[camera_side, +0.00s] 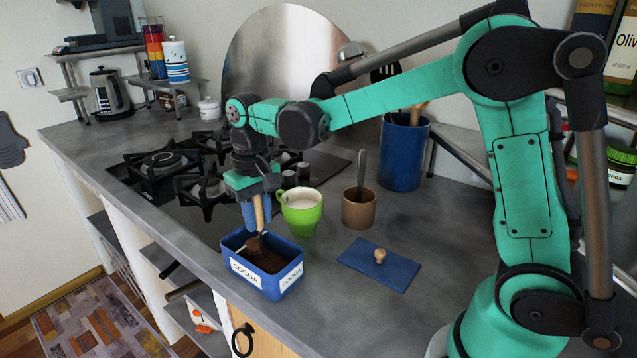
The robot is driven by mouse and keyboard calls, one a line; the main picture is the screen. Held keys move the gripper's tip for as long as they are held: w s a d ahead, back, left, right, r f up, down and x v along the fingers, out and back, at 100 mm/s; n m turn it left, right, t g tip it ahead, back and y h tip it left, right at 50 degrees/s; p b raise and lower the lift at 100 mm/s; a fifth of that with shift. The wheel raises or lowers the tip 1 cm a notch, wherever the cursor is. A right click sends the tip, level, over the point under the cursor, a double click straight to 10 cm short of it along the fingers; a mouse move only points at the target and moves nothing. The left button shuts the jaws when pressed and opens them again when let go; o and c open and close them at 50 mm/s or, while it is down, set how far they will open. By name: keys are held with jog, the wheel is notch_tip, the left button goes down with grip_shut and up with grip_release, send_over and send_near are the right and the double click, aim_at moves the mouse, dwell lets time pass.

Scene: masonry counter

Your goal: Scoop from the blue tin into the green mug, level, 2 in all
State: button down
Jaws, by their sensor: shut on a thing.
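The blue tin (291,286), labelled COCOA, stands open on the counter near its front edge, with brown powder (268,260) inside. My gripper (254,199) is above the tin and shut on the wooden handle of a scoop (258,211). The scoop points down, and its lower end is in the tin at the cocoa; how full it is I cannot tell. The green mug (301,219) stands upright just behind and right of the tin, with something pale inside. The tin's blue lid (379,265) with a wooden knob lies flat to the right.
A brown cup (358,211) with a utensil in it stands right of the mug. A tall blue utensil pot (403,154) is behind it. A stove (185,177) with black grates lies to the left. The counter right of the tin, before the lid, is clear.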

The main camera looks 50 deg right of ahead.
jog(key=shift+w, duration=0.85)
dwell(0.3)
jog(key=shift+s, duration=2.9)
notch_tip(320, 180, up, 6)
jog(key=shift+f, duration=0.1)
jog(key=shift+w, duration=0.1)
